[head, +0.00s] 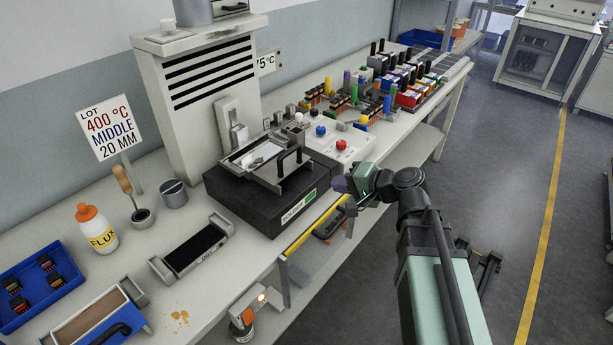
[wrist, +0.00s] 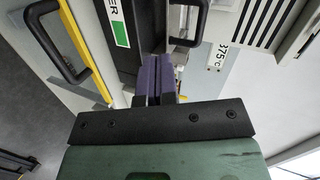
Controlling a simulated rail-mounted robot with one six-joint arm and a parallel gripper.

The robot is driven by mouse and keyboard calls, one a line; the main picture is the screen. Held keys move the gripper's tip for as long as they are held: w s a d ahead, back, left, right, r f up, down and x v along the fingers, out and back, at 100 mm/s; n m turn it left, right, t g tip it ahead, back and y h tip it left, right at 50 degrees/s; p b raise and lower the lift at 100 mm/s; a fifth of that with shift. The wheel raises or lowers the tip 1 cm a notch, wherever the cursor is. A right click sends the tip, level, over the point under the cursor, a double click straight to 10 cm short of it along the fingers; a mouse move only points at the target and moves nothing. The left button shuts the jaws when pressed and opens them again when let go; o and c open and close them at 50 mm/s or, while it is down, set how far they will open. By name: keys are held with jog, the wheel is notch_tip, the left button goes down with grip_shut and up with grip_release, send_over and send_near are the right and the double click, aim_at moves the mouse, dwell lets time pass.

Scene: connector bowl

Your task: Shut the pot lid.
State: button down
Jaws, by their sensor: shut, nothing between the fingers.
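The solder pot (head: 262,207) is a black box with a green-and-white label, standing on the bench. Its lid (head: 264,180) is a flat plate with a black bar handle (head: 290,163). The lid sits toward the front of the pot opening, and bright silvery metal (head: 258,154) shows behind it. The handle also appears at the top of the wrist view (wrist: 188,22). My gripper (head: 343,187) is shut and empty, with its purple fingers together, to the right of the pot and apart from the handle. The fingers show in the wrist view (wrist: 158,78).
A control box with red and blue buttons (head: 340,146) stands right behind my gripper. Connectors crowd the bench beyond. A grey tower (head: 205,95) stands behind the pot. A yellow strip (head: 318,225) runs along the bench edge, with a black handle (wrist: 55,42) beside it.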

notch_tip(320, 180, up, 4)
jog(key=w+m+t+y, duration=0.1)
jog(key=w+m+t, duration=0.1)
jog(key=t, duration=0.1)
jog(key=b, duration=0.2)
send_near(292, 152)
jog(key=x, duration=0.7)
jog(key=shift+w+a+m, duration=0.1)
jog(key=shift+a+m, duration=0.15)
jog(key=shift+m, duration=0.05)
jog(key=x, duration=0.3)
jog(key=r+x, duration=0.1)
jog(key=x, duration=0.5)
jog(key=shift+w+a+r, duration=0.25)
jog(key=shift+a, duration=0.1)
jog(key=shift+w+a+r, duration=0.1)
jog(key=shift+a+r, duration=0.05)
